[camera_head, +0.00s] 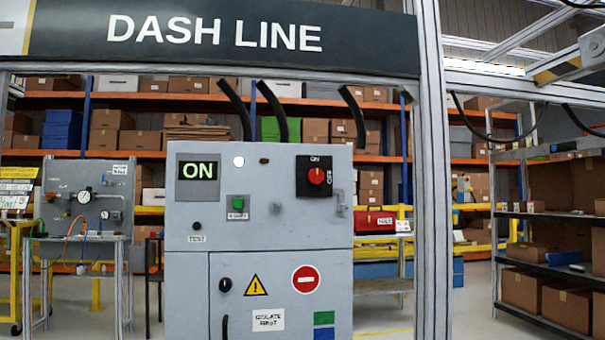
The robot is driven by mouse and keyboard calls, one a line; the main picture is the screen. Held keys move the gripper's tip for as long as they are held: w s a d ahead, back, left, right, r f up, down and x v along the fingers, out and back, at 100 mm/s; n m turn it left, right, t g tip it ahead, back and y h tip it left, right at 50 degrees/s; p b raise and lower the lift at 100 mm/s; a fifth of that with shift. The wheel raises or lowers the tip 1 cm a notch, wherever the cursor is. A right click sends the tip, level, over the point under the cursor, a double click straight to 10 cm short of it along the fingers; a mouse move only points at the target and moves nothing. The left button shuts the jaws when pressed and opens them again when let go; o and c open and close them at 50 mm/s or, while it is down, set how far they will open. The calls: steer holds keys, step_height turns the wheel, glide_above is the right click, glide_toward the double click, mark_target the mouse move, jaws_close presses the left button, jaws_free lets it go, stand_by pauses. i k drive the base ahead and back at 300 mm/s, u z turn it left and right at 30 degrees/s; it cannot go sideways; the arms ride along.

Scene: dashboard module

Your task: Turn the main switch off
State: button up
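The main switch (316,176) is a red rotary knob on a black plate, at the upper right of a grey control cabinet (240,260). The plate reads ON at the top and OFF along its right side. The knob's exact angle is too small to tell. A display (198,170) at the cabinet's upper left reads ON in green. My gripper is not in view.
A green button (238,202), a black TEST button (197,226) and a small hasp (341,203) are also on the cabinet front. A metal post (433,180) stands right of the cabinet. A gauge panel (88,195) is at left, shelves (550,215) at right.

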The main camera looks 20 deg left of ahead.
mark_target(315, 176)
steer(key=k, duration=0.2)
steer(key=u, duration=1.35)
steer(key=i, duration=0.75)
